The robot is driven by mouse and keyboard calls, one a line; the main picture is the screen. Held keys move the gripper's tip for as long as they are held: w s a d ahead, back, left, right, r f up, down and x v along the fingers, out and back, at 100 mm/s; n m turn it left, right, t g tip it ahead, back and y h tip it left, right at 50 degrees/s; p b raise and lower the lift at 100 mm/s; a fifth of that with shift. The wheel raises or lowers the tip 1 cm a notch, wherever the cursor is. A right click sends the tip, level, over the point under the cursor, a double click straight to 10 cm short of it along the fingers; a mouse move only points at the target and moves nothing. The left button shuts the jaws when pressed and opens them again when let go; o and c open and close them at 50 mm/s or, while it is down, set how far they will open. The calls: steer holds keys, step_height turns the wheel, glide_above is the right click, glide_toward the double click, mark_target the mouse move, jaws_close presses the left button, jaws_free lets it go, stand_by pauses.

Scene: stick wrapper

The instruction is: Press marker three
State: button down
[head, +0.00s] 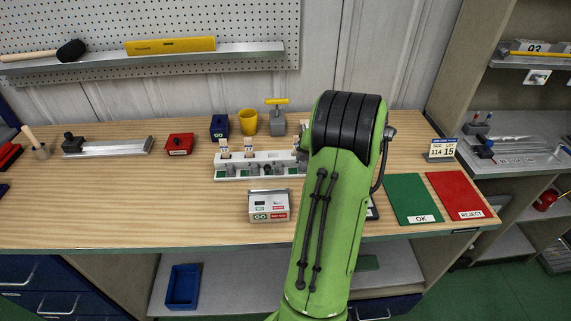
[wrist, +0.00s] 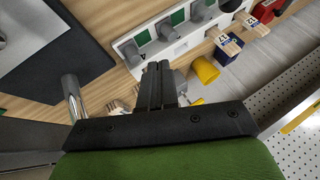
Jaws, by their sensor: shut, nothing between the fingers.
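A long white fixture (head: 235,173) stands on the wooden bench, with a row of dark knobs along its front. Its right end is hidden behind my arm. In the wrist view the fixture (wrist: 185,42) shows green squares and grey knobs, one knob (wrist: 166,30) ahead of the fingertips. I cannot tell which part is marker three. My gripper (wrist: 158,66) is shut and empty, its tips over or beside the end of the fixture; contact cannot be told. My arm hides it in the head view.
A small grey box with a GO label (head: 268,205) sits in front of the fixture. A blue box (head: 219,127), a yellow cup (head: 248,122) and a yellow-handled grey tool (head: 277,122) stand behind it. Green (head: 409,194) and red (head: 459,193) mats lie to the right.

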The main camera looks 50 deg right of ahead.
mark_target(277, 164)
steer(key=x, duration=1)
steer(key=shift+b, duration=0.4)
steer(key=w+a, duration=0.2)
steer(key=w, duration=0.1)
steer(key=shift+a+b, duration=0.3)
steer(key=shift+b, duration=0.1)
steer(key=shift+s, duration=0.1)
